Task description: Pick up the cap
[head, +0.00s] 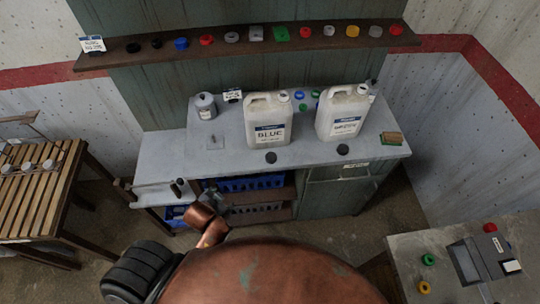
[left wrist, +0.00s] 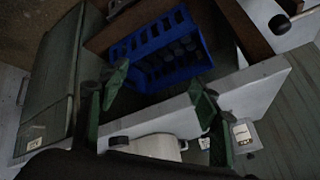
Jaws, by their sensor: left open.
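Two round black caps lie on the grey bench top (head: 225,158), one cap (head: 271,157) in front of the jug marked BLUE (head: 268,125) and another cap (head: 343,150) in front of the second white jug (head: 342,114). In the left wrist view, a black cap (left wrist: 118,140) lies beside a white jug (left wrist: 155,147). My left gripper (left wrist: 158,80) is open with nothing between its green fingers. In the head view it is small and partly hidden by my copper arm, in front of the bench's lower shelves. My right gripper is not in view.
A shelf (head: 250,40) holds a row of caps in several colours. A blue crate (head: 250,184) sits under the bench; it also shows in the left wrist view (left wrist: 160,50). A grey can (head: 205,106) stands at the bench's left. A slatted table (head: 35,190) stands left.

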